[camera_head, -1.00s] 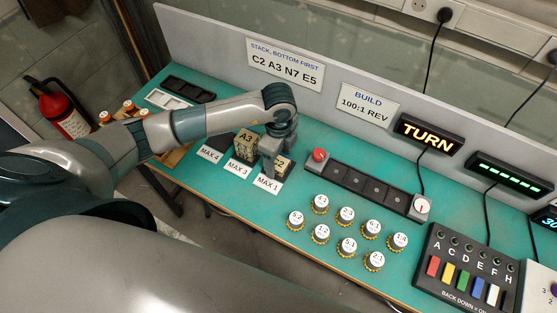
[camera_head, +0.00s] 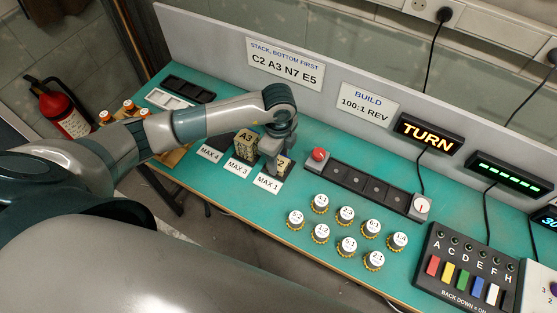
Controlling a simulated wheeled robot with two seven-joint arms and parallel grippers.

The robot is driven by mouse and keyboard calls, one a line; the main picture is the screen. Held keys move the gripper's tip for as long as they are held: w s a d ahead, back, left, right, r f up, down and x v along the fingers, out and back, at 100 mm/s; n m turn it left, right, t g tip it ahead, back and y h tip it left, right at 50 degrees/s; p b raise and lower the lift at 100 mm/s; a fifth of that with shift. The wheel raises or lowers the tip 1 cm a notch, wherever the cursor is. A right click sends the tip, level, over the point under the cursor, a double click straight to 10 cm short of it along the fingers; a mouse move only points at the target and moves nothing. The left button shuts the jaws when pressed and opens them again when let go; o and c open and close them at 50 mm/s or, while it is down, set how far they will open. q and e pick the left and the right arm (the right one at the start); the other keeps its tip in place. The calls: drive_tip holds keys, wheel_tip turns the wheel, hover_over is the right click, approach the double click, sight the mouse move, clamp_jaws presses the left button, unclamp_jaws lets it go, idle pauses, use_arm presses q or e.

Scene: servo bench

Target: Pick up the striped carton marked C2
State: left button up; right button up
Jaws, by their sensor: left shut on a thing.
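The striped carton marked C2 (camera_head: 284,166) stands behind the MAX 1 label, mostly hidden by my left gripper; only part of its top and its "2" show. My left gripper (camera_head: 274,162) points down over it and is shut on it. I cannot tell whether the carton is clear of the bench. My right gripper is not in view.
A striped carton marked A3 (camera_head: 245,144) stands close to the left, behind the MAX 3 label (camera_head: 238,168). A red button (camera_head: 319,155) and a dark slotted rail (camera_head: 365,185) lie to the right. Several round gear-edged pieces (camera_head: 346,215) stand in front.

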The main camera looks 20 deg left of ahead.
sight(283, 163)
use_arm(q)
drive_tip(key=shift+r, duration=0.1)
drive_tip(key=shift+r+b, duration=0.45)
drive_tip(key=r+b, duration=0.1)
drive_tip(key=d+r+b, duration=0.1)
drive_tip(key=r, duration=0.1)
drive_tip(key=shift+d+r, duration=0.15)
drive_tip(key=shift+d, duration=0.05)
drive_tip(key=s+d+r+b, duration=0.1)
drive_tip(key=d+r+b, duration=0.1)
drive_tip(key=d+r, duration=0.4)
drive_tip(key=d, duration=0.4)
drive_tip(key=shift+s+d+r, duration=0.15)
drive_tip(key=shift+s+r, duration=0.15)
drive_tip(key=shift+s, duration=0.05)
